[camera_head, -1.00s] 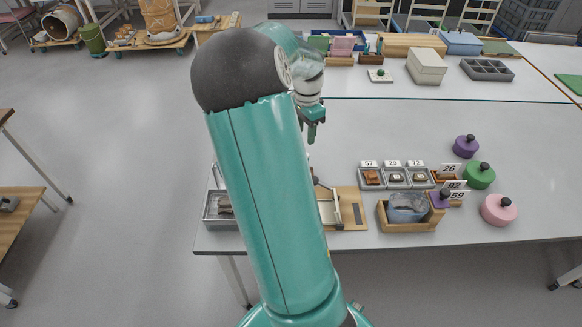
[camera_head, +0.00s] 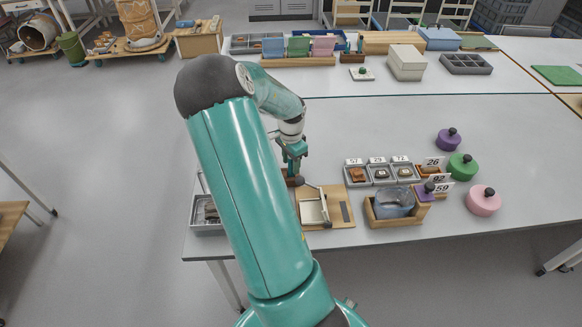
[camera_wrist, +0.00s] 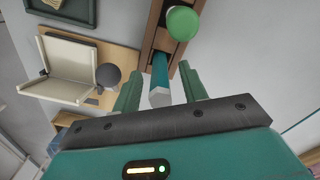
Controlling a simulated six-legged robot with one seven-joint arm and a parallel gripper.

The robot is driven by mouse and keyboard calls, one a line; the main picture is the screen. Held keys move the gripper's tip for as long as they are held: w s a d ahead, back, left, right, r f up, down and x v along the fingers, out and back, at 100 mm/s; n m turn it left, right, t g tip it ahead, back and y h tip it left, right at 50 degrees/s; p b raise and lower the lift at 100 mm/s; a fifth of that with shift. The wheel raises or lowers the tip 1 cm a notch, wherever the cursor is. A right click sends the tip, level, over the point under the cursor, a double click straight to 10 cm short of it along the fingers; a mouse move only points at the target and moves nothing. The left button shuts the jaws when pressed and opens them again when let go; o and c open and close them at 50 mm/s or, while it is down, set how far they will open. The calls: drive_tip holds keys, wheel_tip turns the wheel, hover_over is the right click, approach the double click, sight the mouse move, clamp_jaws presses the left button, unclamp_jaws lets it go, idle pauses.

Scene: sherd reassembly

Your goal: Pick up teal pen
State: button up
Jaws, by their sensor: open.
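My gripper (camera_wrist: 161,80) is open, with one green finger on each side of the pen in the picture. I cannot tell whether the fingertips are level with the pen or short of it. No contact is visible. In the head view my gripper (camera_head: 292,165) points down over the left part of the near table, and the pen cannot be made out there.
A green round knob (camera_wrist: 182,22) sits on the holder close to the right finger. A clear bowl (camera_head: 394,202) in a wooden box and lidded jars stand further right.

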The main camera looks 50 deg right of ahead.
drive_tip(key=shift+f, duration=0.35)
clamp_jaws()
drive_tip(key=shift+r, duration=0.1)
